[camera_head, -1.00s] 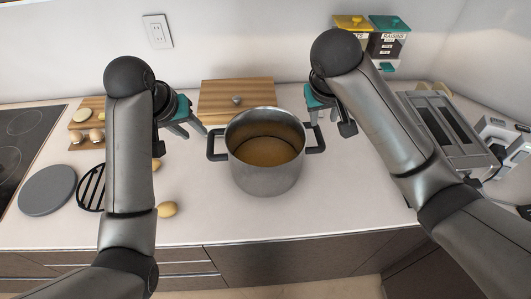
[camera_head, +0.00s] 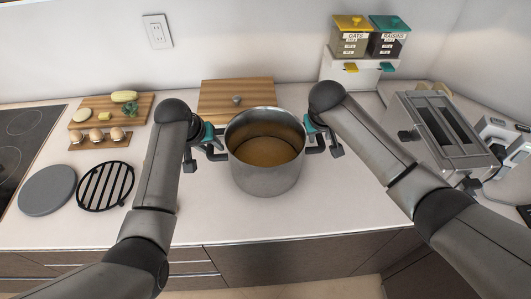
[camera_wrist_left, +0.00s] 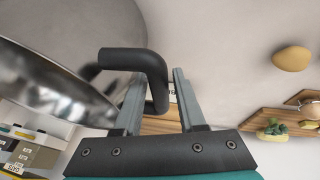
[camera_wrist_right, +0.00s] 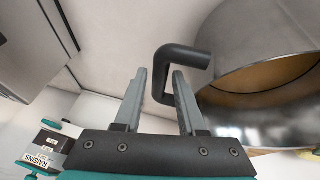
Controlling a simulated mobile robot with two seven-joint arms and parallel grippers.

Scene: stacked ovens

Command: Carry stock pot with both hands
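The stock pot (camera_head: 268,181) is a steel pot with two black side handles and brown contents. It stands upright on the counter (camera_head: 290,222). My left gripper (camera_head: 217,148) is at the pot's left handle. In the left wrist view, the black handle (camera_wrist_left: 132,59) reaches between its two spread fingers, with gaps visible. My right gripper (camera_head: 316,140) is at the right handle. My arms partly hide the grippers in the head view.
A wooden board (camera_head: 237,88) lies behind the pot. A black trivet (camera_head: 105,186), a grey disc (camera_head: 47,190) and an egg holder (camera_head: 100,140) are at left. A toaster (camera_head: 442,130) stands at right. The counter in front of the pot is clear.

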